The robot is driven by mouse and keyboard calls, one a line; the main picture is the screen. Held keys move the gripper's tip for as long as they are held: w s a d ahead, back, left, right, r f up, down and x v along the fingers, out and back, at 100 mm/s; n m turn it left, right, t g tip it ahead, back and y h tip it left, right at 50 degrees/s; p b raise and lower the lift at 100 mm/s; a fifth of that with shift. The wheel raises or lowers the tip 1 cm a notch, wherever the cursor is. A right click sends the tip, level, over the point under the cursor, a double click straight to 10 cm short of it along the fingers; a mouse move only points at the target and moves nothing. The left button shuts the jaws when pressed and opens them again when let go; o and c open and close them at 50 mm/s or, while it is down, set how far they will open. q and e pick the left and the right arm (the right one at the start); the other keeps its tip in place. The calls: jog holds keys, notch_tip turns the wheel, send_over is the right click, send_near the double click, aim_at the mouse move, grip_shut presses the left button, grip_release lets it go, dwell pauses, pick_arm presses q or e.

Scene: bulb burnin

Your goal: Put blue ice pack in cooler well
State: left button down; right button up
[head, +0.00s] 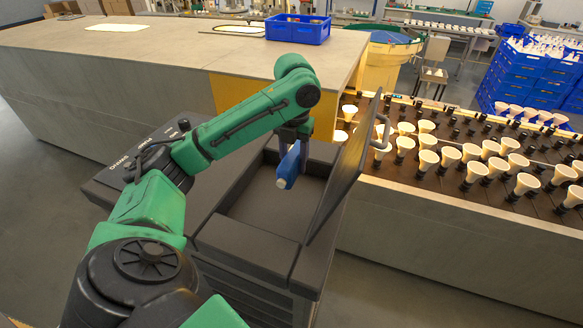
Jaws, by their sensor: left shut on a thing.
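The blue ice pack (288,166), with a pale cap at its lower end, hangs tilted in my left gripper (293,138). The gripper is shut on its upper part, and the forearm hides some of the fingers. The pack is above the open well (262,203) of the dark cooler (250,240), apart from its floor as far as I can tell. The cooler's lid (345,165) stands raised on the right side of the well, close to the gripper. My right gripper is not in view.
A racked line of lit white bulbs (428,160) runs along the right behind the lid. A grey counter (150,50) with a blue crate (297,28) is behind. A yellow panel (235,95) stands just behind the cooler. Stacked blue crates (530,75) are at far right.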

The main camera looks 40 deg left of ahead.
pick_arm(q)
notch_tip(320, 180, down, 5)
jog(key=s+p, duration=0.1)
jog(key=p, duration=0.1)
send_over(293, 207)
notch_tip(293, 207, down, 5)
jog(key=shift+r, duration=0.2)
notch_tip(293, 207, down, 4)
jog(key=shift+f+p, duration=0.1)
jog(key=shift+p, duration=0.4)
jog(key=shift+s+d+f, duration=0.1)
jog(key=shift+f, duration=0.25)
jog(key=shift+c, duration=2)
grip_release()
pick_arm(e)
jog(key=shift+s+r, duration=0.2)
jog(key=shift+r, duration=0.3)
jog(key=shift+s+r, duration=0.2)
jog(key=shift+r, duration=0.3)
